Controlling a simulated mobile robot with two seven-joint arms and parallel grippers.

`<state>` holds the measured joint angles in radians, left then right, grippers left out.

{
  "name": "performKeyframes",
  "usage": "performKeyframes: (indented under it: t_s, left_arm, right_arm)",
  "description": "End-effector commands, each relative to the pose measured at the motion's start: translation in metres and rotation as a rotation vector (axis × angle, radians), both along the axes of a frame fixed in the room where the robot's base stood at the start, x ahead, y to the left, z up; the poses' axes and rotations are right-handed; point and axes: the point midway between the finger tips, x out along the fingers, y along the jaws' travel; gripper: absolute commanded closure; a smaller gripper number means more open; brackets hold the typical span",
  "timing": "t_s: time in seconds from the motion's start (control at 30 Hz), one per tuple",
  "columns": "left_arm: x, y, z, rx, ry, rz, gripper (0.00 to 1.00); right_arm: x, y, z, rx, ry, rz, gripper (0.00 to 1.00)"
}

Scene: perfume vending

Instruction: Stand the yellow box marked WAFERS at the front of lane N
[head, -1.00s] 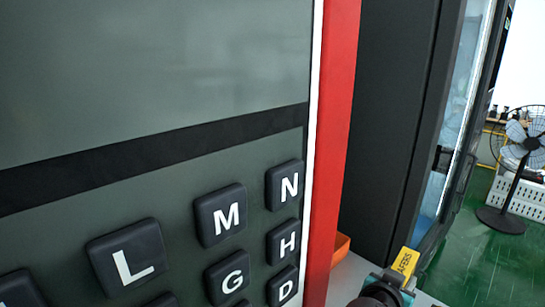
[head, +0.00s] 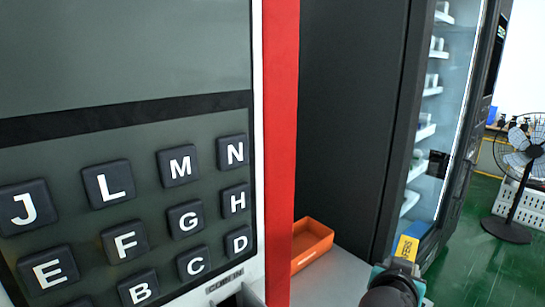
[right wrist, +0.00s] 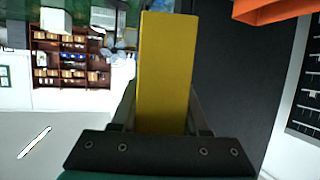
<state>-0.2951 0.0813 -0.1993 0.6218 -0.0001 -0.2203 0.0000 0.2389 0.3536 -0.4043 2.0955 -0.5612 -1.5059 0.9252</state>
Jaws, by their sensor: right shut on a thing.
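The yellow box (head: 406,248) marked WAFERS is held in my right gripper (head: 401,264) at the bottom right of the head view. In the right wrist view the yellow box (right wrist: 165,70) stands out lengthwise between the two fingers of my right gripper (right wrist: 163,118), which is shut on it. The N key (head: 233,152) is at the top right of a dark keypad on a panel at the left of the head view. The glass-fronted vending cabinet (head: 431,130) with white shelves stands behind the box. No lane marked N can be made out. My left gripper is not in view.
An orange tray (head: 312,243) lies on a pale surface (head: 340,277) beside the red panel edge (head: 281,150). A fan (head: 518,180) and a white crate (head: 533,212) stand on the green floor at the right. The floor between cabinet and fan is clear.

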Motion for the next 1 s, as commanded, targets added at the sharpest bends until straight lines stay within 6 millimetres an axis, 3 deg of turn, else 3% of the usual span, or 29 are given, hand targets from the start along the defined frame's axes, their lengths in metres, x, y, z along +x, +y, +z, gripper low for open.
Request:
performKeyframes:
  t_s: [0.23, 0.5, 0.7, 1.0]
  left_arm:
    - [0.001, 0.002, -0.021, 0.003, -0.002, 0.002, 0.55]
    - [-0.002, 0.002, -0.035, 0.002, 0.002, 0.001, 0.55]
    - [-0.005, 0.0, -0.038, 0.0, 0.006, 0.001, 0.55]
    - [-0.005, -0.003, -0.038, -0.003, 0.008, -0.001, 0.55]
  right_arm:
    - [0.005, 0.042, 0.048, -0.003, -0.012, 0.254, 1.0]
    - [-0.011, 0.085, 0.087, -0.003, -0.006, 0.519, 1.0]
    - [-0.019, 0.097, 0.096, 0.001, -0.001, 0.596, 1.0]
    - [-0.02, 0.099, 0.097, 0.002, 0.001, 0.604, 1.0]
